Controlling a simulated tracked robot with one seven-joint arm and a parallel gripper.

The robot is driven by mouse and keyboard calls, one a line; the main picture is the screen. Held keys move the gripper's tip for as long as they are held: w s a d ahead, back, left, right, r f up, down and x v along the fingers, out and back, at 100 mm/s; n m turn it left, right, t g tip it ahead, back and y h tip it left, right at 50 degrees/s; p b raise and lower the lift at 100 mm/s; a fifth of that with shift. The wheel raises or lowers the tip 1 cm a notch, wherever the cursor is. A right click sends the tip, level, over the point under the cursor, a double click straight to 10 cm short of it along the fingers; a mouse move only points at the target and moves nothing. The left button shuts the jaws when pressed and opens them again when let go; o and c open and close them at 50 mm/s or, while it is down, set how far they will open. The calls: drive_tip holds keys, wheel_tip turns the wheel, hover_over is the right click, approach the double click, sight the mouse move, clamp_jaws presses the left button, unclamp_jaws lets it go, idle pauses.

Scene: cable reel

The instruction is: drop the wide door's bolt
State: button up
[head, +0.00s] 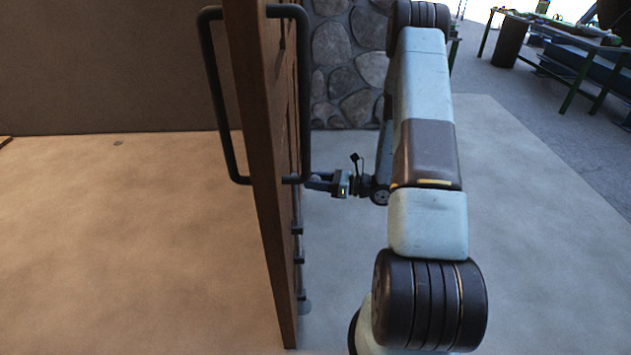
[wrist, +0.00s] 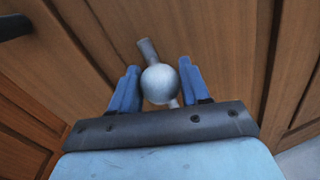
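The wide wooden door (head: 262,150) stands nearly edge-on in the head view and fills the back of the wrist view. The bolt's pale round knob (wrist: 159,84) sits between the blue fingers of my gripper (wrist: 160,88), close against both of them. A grey rod (wrist: 148,50) runs behind the knob, slanting in the picture. In the head view my gripper (head: 318,182) reaches the door's right face, beside the lower end of the black pull handle; the knob is too small to make out there.
Black pull handles stick out on both faces, the left one (head: 212,90) and the right one (head: 305,90). Small dark brackets (head: 298,259) line the door's lower right face. A stone wall (head: 345,60) stands behind. The floor left of the door is clear.

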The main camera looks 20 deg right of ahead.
clamp_jaws()
wheel_tip(320, 180, down, 7)
drive_tip(key=shift+f, duration=0.15)
idle(0.5)
drive_tip(key=shift+d, duration=0.1)
drive_tip(key=o, duration=0.5)
unclamp_jaws()
drive_tip(key=v, duration=1.3)
drive_tip(key=shift+s+d, duration=0.15)
drive_tip(key=shift+d, duration=0.15)
